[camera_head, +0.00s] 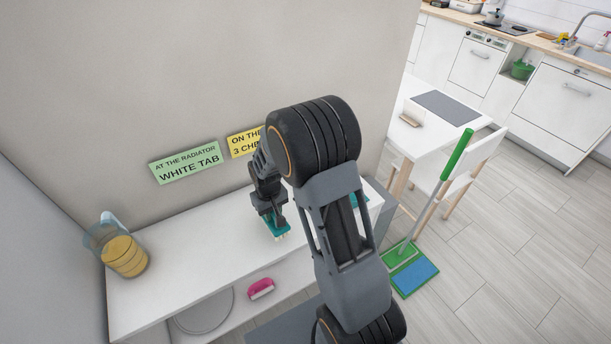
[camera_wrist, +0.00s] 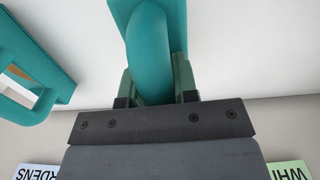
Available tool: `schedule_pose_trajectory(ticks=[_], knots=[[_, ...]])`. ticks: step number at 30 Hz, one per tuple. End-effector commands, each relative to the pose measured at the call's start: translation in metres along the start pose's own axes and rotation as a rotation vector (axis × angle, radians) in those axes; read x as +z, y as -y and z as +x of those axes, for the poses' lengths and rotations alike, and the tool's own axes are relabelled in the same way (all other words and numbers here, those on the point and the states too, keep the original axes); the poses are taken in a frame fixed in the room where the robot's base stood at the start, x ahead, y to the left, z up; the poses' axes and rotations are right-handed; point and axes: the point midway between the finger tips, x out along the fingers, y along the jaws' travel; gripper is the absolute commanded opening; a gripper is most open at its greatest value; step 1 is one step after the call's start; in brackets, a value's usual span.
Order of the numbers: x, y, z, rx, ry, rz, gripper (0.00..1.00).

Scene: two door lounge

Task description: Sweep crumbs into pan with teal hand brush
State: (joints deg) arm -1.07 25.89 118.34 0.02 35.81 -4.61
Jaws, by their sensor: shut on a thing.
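The teal hand brush (camera_head: 277,232) is in my gripper (camera_head: 270,210), low over the white bench top, with pale bristles pointing down. I cannot tell whether the bristles touch the surface. In the wrist view my gripper (camera_wrist: 155,85) is shut on the brush's thick rounded handle (camera_wrist: 150,50). A teal piece with a slot-like opening (camera_wrist: 50,65), probably the pan, lies at the left of the wrist view. A bit of teal (camera_head: 360,201) also shows past my arm in the head view, mostly hidden. I can make out no crumbs.
A pink brush (camera_head: 261,288) is on the shelf below. A green-handled mop (camera_head: 412,270) stands right of the bench, near a white table (camera_head: 425,135).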

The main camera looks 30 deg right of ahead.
Motion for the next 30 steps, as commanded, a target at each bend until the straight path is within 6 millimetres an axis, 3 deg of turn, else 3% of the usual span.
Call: schedule_pose_trajectory(ticks=[12, 30], knots=[[-0.001, 0.000, -0.039, 0.000, -0.002, -0.002, 0.05], [-0.001, 0.000, -0.043, 0.000, -0.001, -0.002, 0.05]])
